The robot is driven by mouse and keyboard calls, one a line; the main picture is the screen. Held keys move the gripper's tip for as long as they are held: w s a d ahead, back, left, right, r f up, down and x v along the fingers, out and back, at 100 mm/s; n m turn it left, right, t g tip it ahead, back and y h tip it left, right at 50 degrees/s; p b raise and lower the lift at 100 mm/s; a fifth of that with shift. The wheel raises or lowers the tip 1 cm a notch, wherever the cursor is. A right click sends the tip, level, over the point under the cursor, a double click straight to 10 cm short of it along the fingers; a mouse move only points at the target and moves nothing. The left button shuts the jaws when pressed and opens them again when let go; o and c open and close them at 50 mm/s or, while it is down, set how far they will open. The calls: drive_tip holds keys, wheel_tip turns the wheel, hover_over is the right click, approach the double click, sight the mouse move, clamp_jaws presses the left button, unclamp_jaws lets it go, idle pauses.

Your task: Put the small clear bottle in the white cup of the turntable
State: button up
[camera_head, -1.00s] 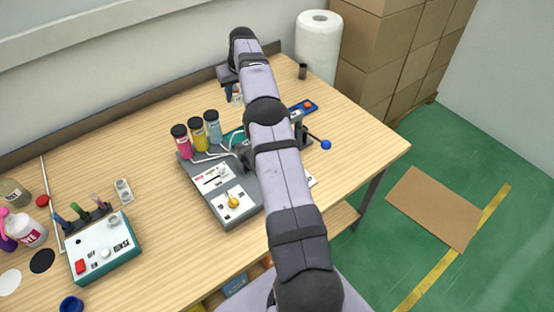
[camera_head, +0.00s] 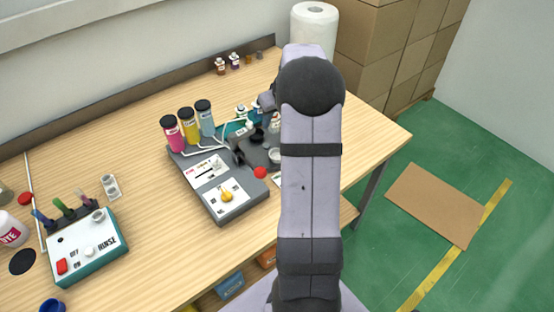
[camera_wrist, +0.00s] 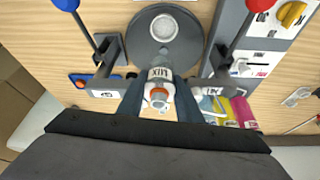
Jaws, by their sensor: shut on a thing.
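My gripper (camera_wrist: 160,90) is shut on a small clear bottle (camera_wrist: 157,74) with a white label and an orange ring at its neck, in the wrist view. The white cup (camera_wrist: 164,27) sits on the dark round turntable (camera_wrist: 140,50), just beyond the held bottle in that picture. The bottle overlaps the turntable's near edge there; its height above it cannot be told. In the head view, the cup (camera_head: 274,155) shows beside my arm, which hides much of the turntable. The bottle (camera_head: 275,123) shows at the arm's left edge.
A red ball lever (camera_wrist: 261,5) and a blue ball lever (camera_wrist: 66,4) flank the turntable. Pink, yellow and blue jars (camera_head: 190,125) stand left of it on the grey machine. A rinse box (camera_head: 85,247) and another small clear bottle (camera_head: 110,187) are farther left.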

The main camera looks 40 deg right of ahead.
drive_tip(key=shift+s+a+f+p, duration=0.1)
drive_tip(key=shift+s+f+p, duration=0.25)
drive_tip(key=shift+f, duration=1.25)
drive_tip(key=shift+s+d+f+p, duration=0.1)
drive_tip(key=shift+s+f+p, duration=0.25)
drive_tip(key=shift+f, duration=1.3)
drive_tip(key=shift+s+a+f+p, duration=0.1)
drive_tip(key=shift+s+f+p, duration=0.25)
drive_tip(key=shift+f, duration=1.8)
drive_tip(key=shift+w+f, duration=0.1)
drive_tip(key=shift+f, duration=0.1)
drive_tip(key=o, duration=1)
drive_tip(key=shift+o, duration=0.2)
drive_tip(key=shift+r, duration=0.25)
drive_tip(key=shift+r, duration=0.1)
drive_tip(key=b+v, duration=0.3)
drive_tip(key=v, duration=0.8)
drive_tip(key=shift+s+r+b, duration=0.2)
drive_tip(key=shift+r+b, duration=0.1)
drive_tip(key=shift+r, duration=0.05)
